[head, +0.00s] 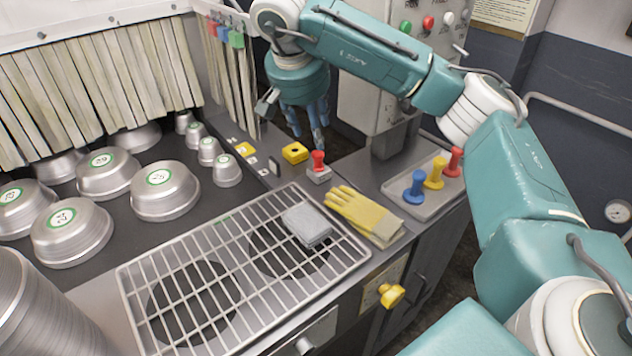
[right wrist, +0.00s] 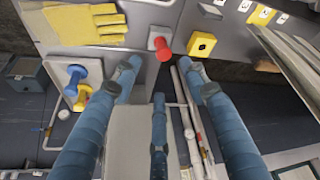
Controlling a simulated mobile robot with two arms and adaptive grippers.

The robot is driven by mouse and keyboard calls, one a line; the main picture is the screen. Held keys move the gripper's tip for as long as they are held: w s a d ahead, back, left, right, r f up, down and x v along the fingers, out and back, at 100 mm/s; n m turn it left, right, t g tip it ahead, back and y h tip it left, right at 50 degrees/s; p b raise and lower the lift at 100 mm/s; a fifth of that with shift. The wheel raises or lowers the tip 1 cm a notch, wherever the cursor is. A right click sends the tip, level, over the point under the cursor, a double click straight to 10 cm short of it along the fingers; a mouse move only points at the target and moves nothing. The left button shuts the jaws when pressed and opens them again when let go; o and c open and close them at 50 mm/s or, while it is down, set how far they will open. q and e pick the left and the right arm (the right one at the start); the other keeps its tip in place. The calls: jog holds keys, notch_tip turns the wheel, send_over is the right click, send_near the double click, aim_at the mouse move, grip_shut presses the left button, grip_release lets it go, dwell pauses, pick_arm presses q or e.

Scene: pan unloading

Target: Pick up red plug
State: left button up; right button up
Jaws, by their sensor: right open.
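A red plug (head: 318,158) stands upright in a small pale block (head: 317,176) at the back of the counter. It also shows in the right wrist view (right wrist: 162,48). A second red plug (head: 454,162) is in a tray (head: 421,207) at the right, beside a yellow plug (head: 434,172) and a blue plug (head: 414,187). My right gripper (head: 308,138) points down just behind the red plug in the block. In the right wrist view its fingers (right wrist: 160,77) are spread and empty, with that plug beyond the tips. My left gripper is not seen.
A yellow socket (head: 294,153) stands close left of the block. Yellow gloves (head: 365,212) lie in front of it. A wire rack (head: 160,270) with a grey block (head: 306,225) covers the front counter. Metal pans (head: 165,190) fill the left; a control cabinet stands behind.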

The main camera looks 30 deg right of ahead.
aim_at(317, 155)
jog(key=x, duration=0.6)
jog(key=shift+s+f+p, duration=0.1)
jog(key=shift+f+p, duration=0.1)
jog(key=shift+p, duration=0.15)
jog(key=shift+f+p, duration=0.3)
jog(key=shift+f, duration=0.25)
jog(key=x, duration=0.2)
jog(key=p+x, duration=0.1)
jog(key=x, duration=0.1)
jog(key=shift+w+f, duration=0.1)
jog(key=shift+w, duration=0.3)
grip_shut()
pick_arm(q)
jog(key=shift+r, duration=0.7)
